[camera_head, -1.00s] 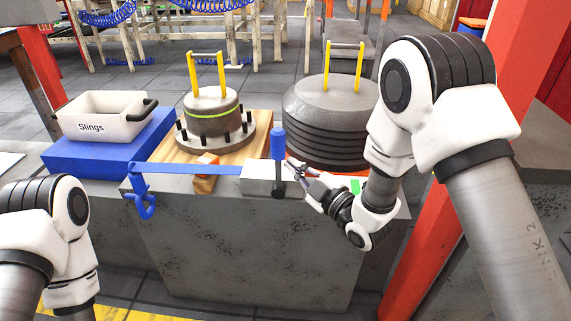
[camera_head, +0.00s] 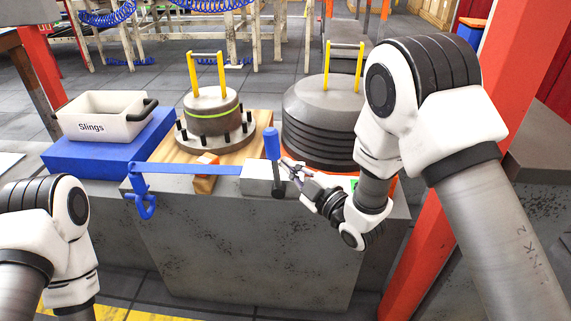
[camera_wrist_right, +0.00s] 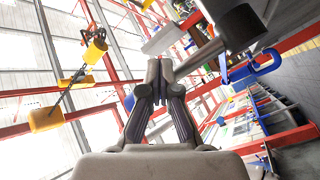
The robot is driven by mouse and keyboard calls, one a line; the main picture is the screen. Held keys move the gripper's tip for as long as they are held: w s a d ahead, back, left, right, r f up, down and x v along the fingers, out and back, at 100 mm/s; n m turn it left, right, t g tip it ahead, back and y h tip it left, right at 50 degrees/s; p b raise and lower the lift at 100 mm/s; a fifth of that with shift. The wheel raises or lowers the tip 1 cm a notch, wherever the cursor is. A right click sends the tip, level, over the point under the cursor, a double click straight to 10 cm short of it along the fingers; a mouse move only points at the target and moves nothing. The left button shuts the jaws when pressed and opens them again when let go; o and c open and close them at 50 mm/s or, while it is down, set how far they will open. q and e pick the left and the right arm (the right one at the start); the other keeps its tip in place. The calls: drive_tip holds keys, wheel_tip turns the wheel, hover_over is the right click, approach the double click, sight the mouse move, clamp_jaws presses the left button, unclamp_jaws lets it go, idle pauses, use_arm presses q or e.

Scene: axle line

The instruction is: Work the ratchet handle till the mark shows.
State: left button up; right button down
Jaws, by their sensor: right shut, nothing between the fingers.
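The ratchet handle has a blue grip (camera_head: 272,143) on a thin lever that rises from a dark pivot (camera_head: 278,192) at the front of a light grey ratchet box (camera_head: 257,178). The lever leans slightly left. A blue strap (camera_head: 190,168) runs left from the box to a blue hook (camera_head: 145,205). My right gripper (camera_head: 290,168) is shut and empty, close against the lever's right side below the grip; I cannot tell if it touches. In the right wrist view its fingers (camera_wrist_right: 159,75) are together beside a grey rod with a dark end (camera_wrist_right: 242,27). My left gripper is out of view.
A round, bolted grey part (camera_head: 212,122) with a yellow handle stands on a wooden board behind the strap. A stack of dark discs (camera_head: 325,120) stands behind my right gripper. A white "Slings" bin (camera_head: 95,118) sits on a blue block at left. A red post (camera_head: 425,245) stands right.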

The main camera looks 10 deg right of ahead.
drive_tip(key=shift+w+a, duration=0.2)
drive_tip(key=shift+a, duration=0.45)
drive_tip(key=shift+w+a, duration=0.15)
drive_tip(key=shift+a, duration=0.45)
idle(0.8)
drive_tip(key=shift+d, duration=0.1)
drive_tip(key=d, duration=0.1)
drive_tip(key=s+d, duration=0.1)
drive_tip(key=d, duration=0.3)
drive_tip(key=shift+s+b, duration=0.25)
drive_tip(key=shift+b, duration=0.05)
idle(0.5)
drive_tip(key=d, duration=0.2)
drive_tip(key=s+d, duration=0.1)
drive_tip(key=d, duration=0.1)
drive_tip(key=shift+s+d, duration=0.2)
drive_tip(key=shift+d, duration=0.2)
idle(0.5)
